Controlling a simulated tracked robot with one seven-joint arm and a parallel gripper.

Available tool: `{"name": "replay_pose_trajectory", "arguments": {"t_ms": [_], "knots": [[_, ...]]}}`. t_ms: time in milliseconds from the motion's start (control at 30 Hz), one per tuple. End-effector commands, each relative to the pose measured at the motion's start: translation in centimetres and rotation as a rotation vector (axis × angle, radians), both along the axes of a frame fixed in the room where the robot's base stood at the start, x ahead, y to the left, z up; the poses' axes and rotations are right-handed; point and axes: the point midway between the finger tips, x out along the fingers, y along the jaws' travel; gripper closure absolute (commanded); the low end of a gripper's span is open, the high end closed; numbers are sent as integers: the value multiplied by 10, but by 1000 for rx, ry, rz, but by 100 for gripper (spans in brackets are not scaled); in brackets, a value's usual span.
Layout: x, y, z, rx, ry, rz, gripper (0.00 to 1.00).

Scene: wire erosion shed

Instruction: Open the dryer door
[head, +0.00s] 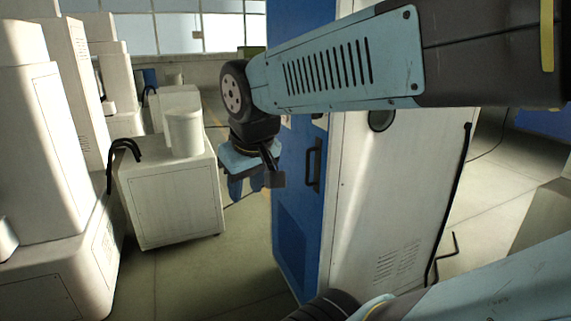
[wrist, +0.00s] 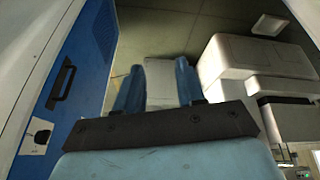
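The dryer is a tall cabinet with a blue door (head: 297,215) and a white side. A black bar handle (head: 314,165) stands upright on the door, which looks shut. My gripper (head: 246,188) hangs to the left of the handle in the head view, apart from it. In the wrist view the blue door (wrist: 92,50) and its handle (wrist: 62,82) lie at the left, outside the fingers. My gripper (wrist: 159,70) is open there, with nothing between its two blue fingers.
A white cabinet (head: 170,195) with a black hose (head: 122,150) stands to the left of my gripper. Large white machines (head: 45,150) fill the far left. Open floor (head: 200,275) lies between these and the dryer. A black cable or rod (head: 452,200) runs down the dryer's white side.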

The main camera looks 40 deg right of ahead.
Motion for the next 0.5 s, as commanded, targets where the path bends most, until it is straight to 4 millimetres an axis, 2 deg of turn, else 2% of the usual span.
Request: {"name": "replay_pose_trajectory", "arguments": {"t_ms": [500], "knots": [[60,-96,-47,-446,469,219,62]]}}
